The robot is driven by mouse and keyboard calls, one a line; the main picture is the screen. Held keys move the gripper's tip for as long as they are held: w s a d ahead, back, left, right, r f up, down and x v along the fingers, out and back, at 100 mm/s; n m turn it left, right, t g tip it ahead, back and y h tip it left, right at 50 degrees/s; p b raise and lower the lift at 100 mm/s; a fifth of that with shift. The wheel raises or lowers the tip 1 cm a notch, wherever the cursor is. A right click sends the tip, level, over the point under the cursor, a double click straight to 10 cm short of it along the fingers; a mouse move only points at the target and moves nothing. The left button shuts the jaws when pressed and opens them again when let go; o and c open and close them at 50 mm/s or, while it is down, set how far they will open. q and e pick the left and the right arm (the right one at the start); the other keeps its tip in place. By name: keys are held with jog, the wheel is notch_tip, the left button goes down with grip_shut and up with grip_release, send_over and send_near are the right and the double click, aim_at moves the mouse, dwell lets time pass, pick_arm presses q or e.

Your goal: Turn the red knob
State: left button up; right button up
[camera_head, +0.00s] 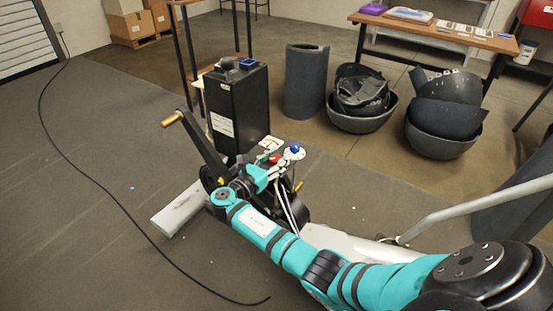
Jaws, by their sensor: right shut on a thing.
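The red knob (274,158) is a small red spot near the middle of the head view, on the black and grey machine beside the tall black box. My right arm comes in from the lower right and bends back at its wrist. My right gripper (279,164) is at the red knob and shut on it, covering part of it. The exact finger contact is too small to make out. A blue ball knob (295,148) is just to the right of the red one. My left gripper is not in view.
A tall black box (237,106) stands behind the knobs. A black crank arm with a brass-coloured handle (172,119) sticks up left. A black cable (103,207) crosses the floor. Grey tubs (440,145) and a wooden table (440,32) are at the back right. The left floor is mostly clear.

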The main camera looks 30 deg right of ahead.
jog(key=shift+a+f, duration=0.1)
dwell(0.3)
jog(key=o, duration=1.2)
jog(key=v, duration=1.2)
